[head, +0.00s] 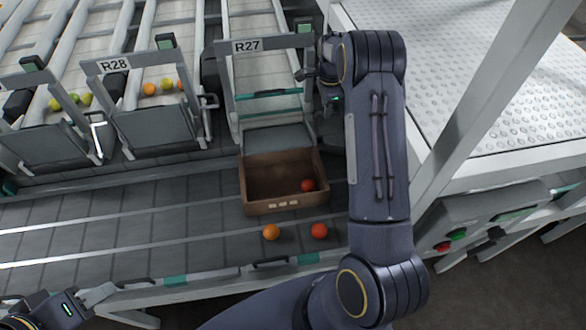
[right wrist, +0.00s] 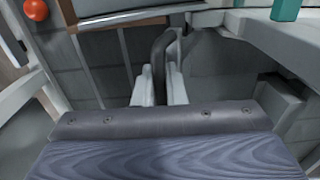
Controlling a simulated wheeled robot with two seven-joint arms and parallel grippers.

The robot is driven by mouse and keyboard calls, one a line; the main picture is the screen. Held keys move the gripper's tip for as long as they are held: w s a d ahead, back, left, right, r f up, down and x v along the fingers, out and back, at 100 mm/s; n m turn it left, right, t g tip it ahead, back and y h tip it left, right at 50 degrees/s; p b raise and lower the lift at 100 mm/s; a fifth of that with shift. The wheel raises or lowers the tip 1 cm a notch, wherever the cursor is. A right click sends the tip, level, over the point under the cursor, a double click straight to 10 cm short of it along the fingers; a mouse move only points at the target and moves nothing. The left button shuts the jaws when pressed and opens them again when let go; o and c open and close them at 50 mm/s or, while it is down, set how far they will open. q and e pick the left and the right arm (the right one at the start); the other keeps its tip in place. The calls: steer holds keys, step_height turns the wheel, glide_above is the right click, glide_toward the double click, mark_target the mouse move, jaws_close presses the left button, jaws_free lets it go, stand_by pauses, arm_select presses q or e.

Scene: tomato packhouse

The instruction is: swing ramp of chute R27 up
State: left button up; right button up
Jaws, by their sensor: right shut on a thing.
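Chute R27 (head: 232,72) stands at the back centre, with its label on the top bar. Its grey ramp (head: 278,139) slopes down below the chute mouth toward a brown crate (head: 284,206). My right gripper (head: 304,75) is at the right side of the R27 frame, partly hidden by my own wrist. In the right wrist view its two pale fingers (right wrist: 160,86) are shut on a dark curved handle (right wrist: 163,52). My left gripper (head: 92,296) is at the bottom left corner, away from the chute; its jaw gap is unclear.
Chute R28 (head: 113,66) is at left with its panel upright. A red tomato lies in the crate; an orange tomato (head: 271,232) and a red one (head: 319,231) lie in front. A white post (head: 490,95) and control box (head: 480,235) stand right. The conveyor's left is clear.

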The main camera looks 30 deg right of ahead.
stand_by(0.3)
steer(key=shift+w+d+r+p, duration=0.2)
steer(key=shift+w+p, duration=0.15)
steer(key=shift+w, duration=0.15)
steer(key=shift+w+d+r+p, duration=0.15)
steer(key=shift+w+p, duration=0.15)
steer(key=shift+w, duration=0.15)
steer(key=shift+w+d+r+p, duration=0.1)
steer(key=shift+w+r+p, duration=0.1)
steer(key=shift+w+p, duration=0.25)
steer(key=shift+w, duration=0.1)
steer(key=shift+w+d+r+p, duration=0.1)
steer(key=shift+w+d+p, duration=0.15)
steer(key=shift+w, duration=0.25)
steer(key=shift+w+d+r+p, duration=0.1)
steer(key=shift+w+p, duration=0.2)
steer(key=shift+w, duration=0.2)
steer(key=shift+w+d+p, duration=0.2)
steer(key=shift+w+p, duration=0.05)
steer(key=shift+w, duration=0.25)
steer(key=shift+w+d+p, duration=0.25)
steer(key=shift+w+p, duration=0.1)
steer(key=shift+w, duration=0.3)
steer(key=shift+w+d+p, duration=0.2)
steer(key=shift+w+p, duration=0.15)
steer(key=shift+w, duration=0.3)
